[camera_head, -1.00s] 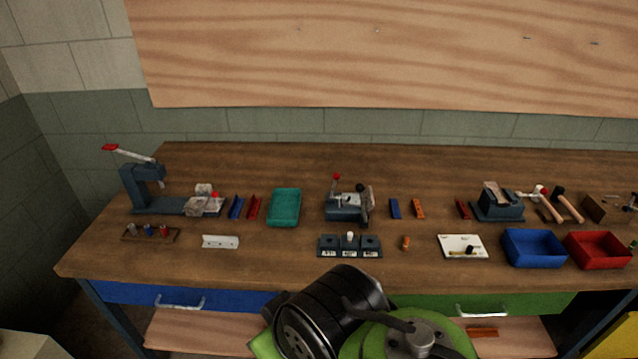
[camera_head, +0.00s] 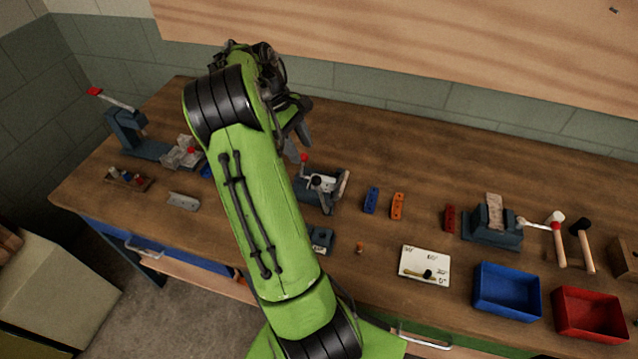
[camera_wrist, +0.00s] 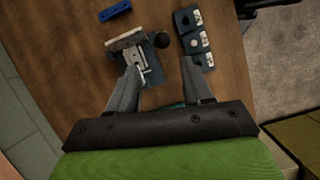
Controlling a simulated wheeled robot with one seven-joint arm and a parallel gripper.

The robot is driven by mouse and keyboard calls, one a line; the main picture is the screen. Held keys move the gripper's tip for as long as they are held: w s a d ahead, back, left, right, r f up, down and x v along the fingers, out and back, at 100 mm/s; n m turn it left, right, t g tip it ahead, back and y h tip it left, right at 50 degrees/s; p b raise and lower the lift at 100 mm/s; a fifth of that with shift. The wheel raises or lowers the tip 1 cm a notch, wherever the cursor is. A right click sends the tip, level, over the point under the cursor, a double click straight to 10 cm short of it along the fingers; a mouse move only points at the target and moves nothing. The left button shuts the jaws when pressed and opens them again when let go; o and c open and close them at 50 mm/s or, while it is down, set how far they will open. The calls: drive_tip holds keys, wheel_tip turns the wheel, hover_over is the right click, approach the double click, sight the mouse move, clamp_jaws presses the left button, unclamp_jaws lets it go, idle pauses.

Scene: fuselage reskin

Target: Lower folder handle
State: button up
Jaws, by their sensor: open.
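The folder (camera_head: 322,193) is a small blue-grey bench device with metal plates near the middle of the workbench. Its handle (camera_head: 304,159) ends in a red knob and points up in the head view. My gripper (camera_head: 296,140) is open and empty, just behind and above the handle; the arm partly covers this area. In the wrist view the folder (camera_wrist: 125,45) lies beyond the fingertips, nearer the left finger, with a black ball knob (camera_wrist: 161,40) beside it. The red knob does not show clearly there, and I cannot tell whether a finger touches the handle.
A labelled block (camera_wrist: 195,40) stands in front of the folder, partly hidden by my arm in the head view. Blue (camera_head: 371,200) and orange (camera_head: 397,206) bars lie to the folder's right. A lever press (camera_head: 125,130) stands at left. Bare bench lies behind the folder.

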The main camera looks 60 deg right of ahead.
sight(314, 179)
drive_tip(key=b+x, duration=0.1)
drive_tip(key=x, duration=0.5)
drive_tip(key=b+x, duration=0.1)
drive_tip(key=x, duration=0.6)
drive_tip(key=shift+a+f, duration=0.2)
drive_tip(key=shift+f, duration=0.15)
drive_tip(key=shift+c, duration=0.3)
clamp_jaws()
